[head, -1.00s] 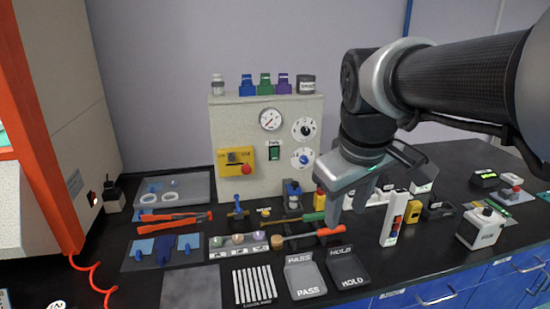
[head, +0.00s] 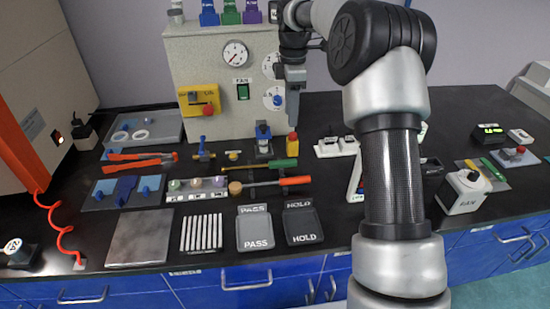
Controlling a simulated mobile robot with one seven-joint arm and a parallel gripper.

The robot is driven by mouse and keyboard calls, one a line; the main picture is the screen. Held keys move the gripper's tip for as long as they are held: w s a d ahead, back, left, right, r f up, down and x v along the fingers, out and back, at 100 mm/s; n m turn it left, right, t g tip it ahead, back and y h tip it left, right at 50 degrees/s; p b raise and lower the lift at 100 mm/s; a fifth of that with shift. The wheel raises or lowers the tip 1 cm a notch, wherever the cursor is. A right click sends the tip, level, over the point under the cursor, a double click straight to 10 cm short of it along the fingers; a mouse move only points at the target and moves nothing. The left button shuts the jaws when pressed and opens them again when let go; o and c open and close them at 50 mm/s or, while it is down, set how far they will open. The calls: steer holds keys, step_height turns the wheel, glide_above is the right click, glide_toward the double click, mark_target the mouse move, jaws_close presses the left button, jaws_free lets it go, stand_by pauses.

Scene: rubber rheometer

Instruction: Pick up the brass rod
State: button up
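The thing that best fits the brass rod is a thin yellowish shaft (head: 246,167) with a green handle (head: 284,163), lying flat on the dark bench in the head view. It is small, and I cannot be sure of its metal. An orange-handled tool (head: 295,181) lies just in front of it. My gripper (head: 293,112) points down in front of the right side of the beige panel, above and apart from the bench tools. It is seen edge-on, so its finger gap is hidden. I see nothing held below it.
A beige control panel (head: 210,72) stands behind the tools. A blue-topped device (head: 263,138) and a yellow bottle (head: 292,143) stand close behind the green handle. PASS (head: 255,230) and HOLD (head: 303,227) trays lie in front. My arm covers part of the right bench.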

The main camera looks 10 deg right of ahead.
steer(key=b, duration=0.2)
glide_above(286, 161)
steer(key=f, duration=1.2)
steer(key=shift+s+d+f, duration=0.15)
steer(key=shift+d+f, duration=0.25)
steer(key=shift+a+f+b, duration=0.2)
steer(key=shift+f+b, duration=0.15)
steer(key=shift+f, duration=1)
steer(key=shift+a+f+b, duration=0.15)
steer(key=shift+f+b, duration=0.15)
steer(key=shift+f, duration=1)
jaws_close()
